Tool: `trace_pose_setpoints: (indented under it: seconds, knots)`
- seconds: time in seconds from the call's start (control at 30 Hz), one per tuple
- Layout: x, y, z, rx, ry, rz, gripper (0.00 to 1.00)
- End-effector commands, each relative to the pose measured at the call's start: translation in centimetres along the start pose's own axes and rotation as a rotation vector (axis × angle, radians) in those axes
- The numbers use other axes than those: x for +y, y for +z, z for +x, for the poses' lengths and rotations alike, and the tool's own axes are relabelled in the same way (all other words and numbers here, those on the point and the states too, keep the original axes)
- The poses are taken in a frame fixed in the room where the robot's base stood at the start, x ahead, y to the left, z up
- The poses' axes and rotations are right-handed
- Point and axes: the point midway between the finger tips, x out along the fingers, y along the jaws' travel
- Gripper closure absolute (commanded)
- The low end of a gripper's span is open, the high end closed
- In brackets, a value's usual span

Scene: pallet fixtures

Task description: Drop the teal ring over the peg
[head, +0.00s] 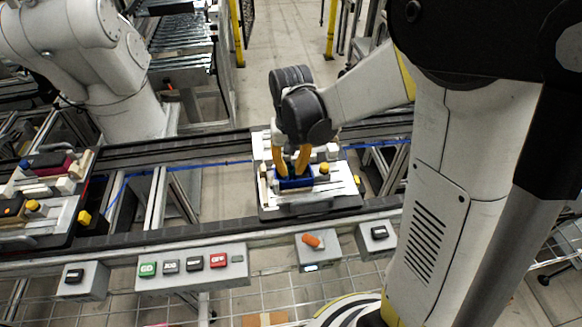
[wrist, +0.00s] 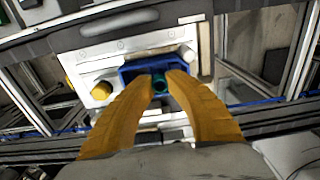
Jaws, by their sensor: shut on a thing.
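My gripper (head: 293,172) points down over the pallet fixture, its two orange fingers reaching into a blue open-topped holder (head: 294,184). In the wrist view the fingertips (wrist: 160,75) are close together inside the blue holder (wrist: 128,73), shut on the small teal ring (wrist: 159,86). The ring shows between the fingers with a dark centre. In the head view the fingers mostly hide it. I cannot make out the peg in either view, nor whether the ring is around it.
The blue holder sits on a light pallet plate (head: 325,203) on the conveyor rail. Another loaded pallet (head: 42,240) is at the left. Button boxes (head: 192,264) line the front.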

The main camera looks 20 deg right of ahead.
Motion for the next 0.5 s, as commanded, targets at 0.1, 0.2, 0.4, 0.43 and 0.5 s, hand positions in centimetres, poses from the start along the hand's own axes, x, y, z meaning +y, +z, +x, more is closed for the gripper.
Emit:
trace_pose_setpoints:
  seconds: [0.1, 0.2, 0.4, 0.43, 0.5]
  knots:
    - [0.00, 0.00, 0.14, 0.000, 0.000, 0.000, 0.95]
    - [0.00, 0.00, 0.34, 0.000, 0.000, 0.000, 0.95]
    - [0.00, 0.00, 0.75, 0.000, 0.000, 0.000, 0.95]
    - [0.00, 0.00, 0.79, 0.000, 0.000, 0.000, 0.95]
    - [0.00, 0.00, 0.82, 0.000, 0.000, 0.000, 0.95]
